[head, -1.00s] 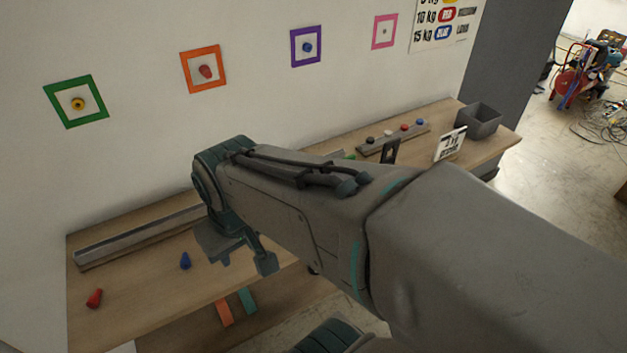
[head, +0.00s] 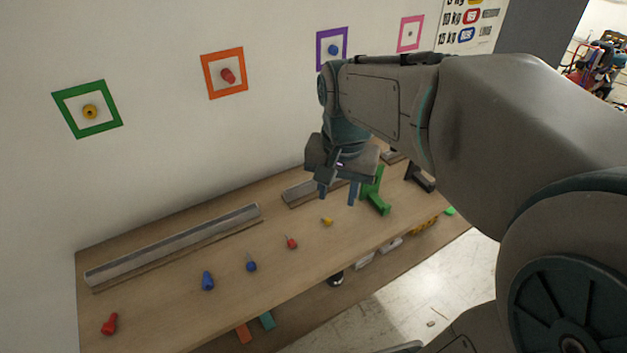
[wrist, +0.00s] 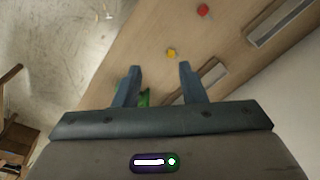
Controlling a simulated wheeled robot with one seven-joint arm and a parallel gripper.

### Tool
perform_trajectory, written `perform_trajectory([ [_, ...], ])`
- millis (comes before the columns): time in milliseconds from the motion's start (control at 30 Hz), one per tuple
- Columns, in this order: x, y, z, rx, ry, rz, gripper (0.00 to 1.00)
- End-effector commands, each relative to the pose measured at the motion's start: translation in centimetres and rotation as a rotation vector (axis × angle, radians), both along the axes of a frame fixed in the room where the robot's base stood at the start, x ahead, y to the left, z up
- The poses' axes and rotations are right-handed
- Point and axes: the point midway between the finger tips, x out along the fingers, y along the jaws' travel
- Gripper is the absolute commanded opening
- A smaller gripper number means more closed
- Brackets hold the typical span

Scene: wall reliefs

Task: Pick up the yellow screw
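The yellow screw (head: 327,221) lies on the wooden table, to the right of a small red screw (head: 291,242). In the wrist view the yellow screw (wrist: 171,53) shows just beyond the fingertips, between their lines, with the red screw (wrist: 203,10) farther off. My gripper (head: 338,192) is above the table, a little up and right of the yellow screw in the head view. Its two fingers stand wide apart and empty, as the wrist view (wrist: 158,68) also shows.
On the wooden table (head: 180,320) lie a blue screw (head: 251,262), a larger blue piece (head: 208,281) and a red piece (head: 110,324). A long metal rail (head: 175,245) runs along the wall. A green stand (head: 376,192) is right of my gripper.

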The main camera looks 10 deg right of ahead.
Motion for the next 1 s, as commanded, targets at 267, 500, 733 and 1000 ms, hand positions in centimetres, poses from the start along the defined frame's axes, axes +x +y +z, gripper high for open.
perform_trajectory([
  [267,5.0,-0.3,0.3,0.019,0.091,-0.298,0.37],
  [500,5.4,-0.3,-2.4,0.020,0.106,-0.339,0.37],
  [733,5.4,-0.3,-6.7,0.020,0.105,-0.337,0.37],
  [1000,5.4,-0.3,-8.8,0.020,0.103,-0.336,0.37],
])
